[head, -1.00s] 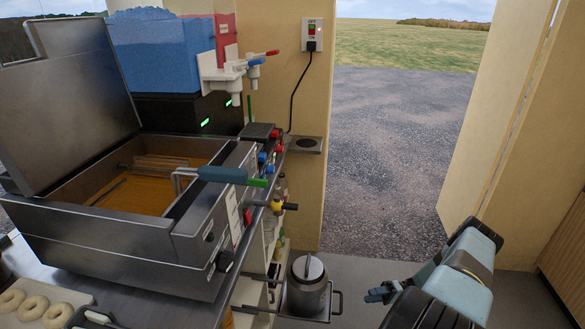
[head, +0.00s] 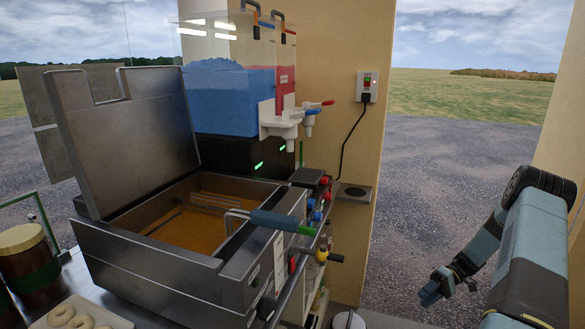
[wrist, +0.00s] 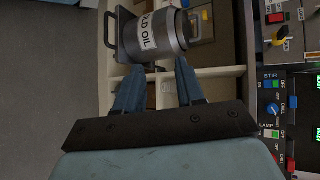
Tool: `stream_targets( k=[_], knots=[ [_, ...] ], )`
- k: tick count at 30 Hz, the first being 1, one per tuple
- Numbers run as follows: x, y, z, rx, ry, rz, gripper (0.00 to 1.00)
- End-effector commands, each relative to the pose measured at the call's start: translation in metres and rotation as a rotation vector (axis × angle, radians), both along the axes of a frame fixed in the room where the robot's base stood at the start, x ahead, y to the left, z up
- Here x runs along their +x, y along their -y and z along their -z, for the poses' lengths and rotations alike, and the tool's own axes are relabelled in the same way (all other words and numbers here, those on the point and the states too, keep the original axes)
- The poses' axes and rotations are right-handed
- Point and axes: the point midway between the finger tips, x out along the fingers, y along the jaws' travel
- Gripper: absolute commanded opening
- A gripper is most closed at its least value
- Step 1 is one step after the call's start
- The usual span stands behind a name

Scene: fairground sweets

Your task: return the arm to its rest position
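My arm (head: 540,255) is blue-grey and folded at the right of the head view, in front of the open doorway. My gripper (head: 430,293) hangs at its end, low and right of the fryer, apart from everything around it. In the wrist view, the two blue fingers of my gripper (wrist: 158,66) stand apart with nothing held between them. A metal can labelled as old oil (wrist: 152,38) shows beyond the fingertips. In the head view, only the top of this can (head: 349,320) shows at the bottom edge.
A steel fryer (head: 250,275) with a raised lid (head: 125,135) stands left of my arm. Blue and red slush tanks (head: 222,100) stand behind it. Doughnuts (head: 70,318) and a jar (head: 30,262) are at lower left. The doorway ground (head: 430,190) is clear.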

Motion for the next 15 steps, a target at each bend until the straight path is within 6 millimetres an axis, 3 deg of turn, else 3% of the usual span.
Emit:
stream_targets(
  k=[3, 15],
  knots=[
    [0.007, -0.006, -0.037, -0.085, 0.004, -0.028, 0.38],
    [0.013, -0.037, -0.147, -0.352, 0.028, -0.073, 0.38]
  ],
)
